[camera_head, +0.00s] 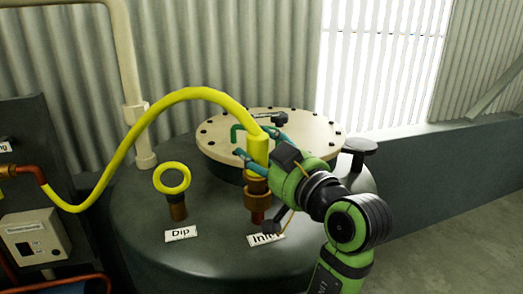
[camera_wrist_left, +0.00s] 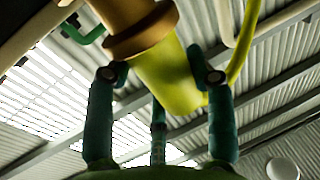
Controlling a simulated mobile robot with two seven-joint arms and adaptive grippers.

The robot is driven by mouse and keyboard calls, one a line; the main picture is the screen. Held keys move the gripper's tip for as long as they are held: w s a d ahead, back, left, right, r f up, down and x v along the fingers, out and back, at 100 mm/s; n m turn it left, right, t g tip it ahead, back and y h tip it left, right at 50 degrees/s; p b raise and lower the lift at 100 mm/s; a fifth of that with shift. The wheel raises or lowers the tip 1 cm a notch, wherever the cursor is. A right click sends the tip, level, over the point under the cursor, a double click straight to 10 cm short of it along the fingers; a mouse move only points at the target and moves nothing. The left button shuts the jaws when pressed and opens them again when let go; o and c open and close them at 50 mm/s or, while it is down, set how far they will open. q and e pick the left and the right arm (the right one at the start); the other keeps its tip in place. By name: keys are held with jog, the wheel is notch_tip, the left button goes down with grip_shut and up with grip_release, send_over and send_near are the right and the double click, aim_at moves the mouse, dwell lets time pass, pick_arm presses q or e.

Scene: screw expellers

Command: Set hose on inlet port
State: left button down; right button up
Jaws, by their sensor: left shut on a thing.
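The yellow hose (camera_head: 190,93) arches from the left over the tank to its thick yellow end (camera_head: 258,151), which points down with a copper-coloured collar (camera_head: 257,186) below. The inlet port (camera_head: 258,215) is a copper stub behind the "Inlet" label (camera_head: 266,239). The collar stands upright in line over the port; I cannot tell whether it is fully seated. My left gripper (camera_head: 255,146) is shut on the hose end from the right. In the left wrist view its teal fingers (camera_wrist_left: 158,76) flank the yellow end (camera_wrist_left: 168,75), beside the collar (camera_wrist_left: 140,32). My right gripper is not in view.
A dip port with a yellow ring (camera_head: 172,178) stands left of the inlet on the grey tank top (camera_head: 150,215). A bolted cream lid (camera_head: 215,135) with a teal handle lies just behind. A black-capped fitting (camera_head: 360,147) stands right. A control box (camera_head: 35,240) is at far left.

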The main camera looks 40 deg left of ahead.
pick_arm(q)
jog(key=shift+f, duration=0.85)
jog(key=shift+d+f+b, duration=0.1)
jog(key=shift+d+b, duration=0.1)
jog(key=shift+b, duration=0.3)
dwell(0.3)
jog(key=shift+r+h, duration=0.3)
dwell(0.4)
jog(key=shift+r+p, duration=0.4)
jog(key=shift+w+a+r, duration=0.1)
jog(key=shift+w+r, duration=0.05)
jog(key=shift+r, duration=0.15)
jog(key=shift+s+d+r, duration=0.1)
jog(key=shift+s+d, duration=0.1)
dwell(0.5)
jog(key=shift+f+b, duration=1.25)
jog(key=shift+b, duration=0.05)
jog(key=shift+r, duration=0.2)
dwell(0.5)
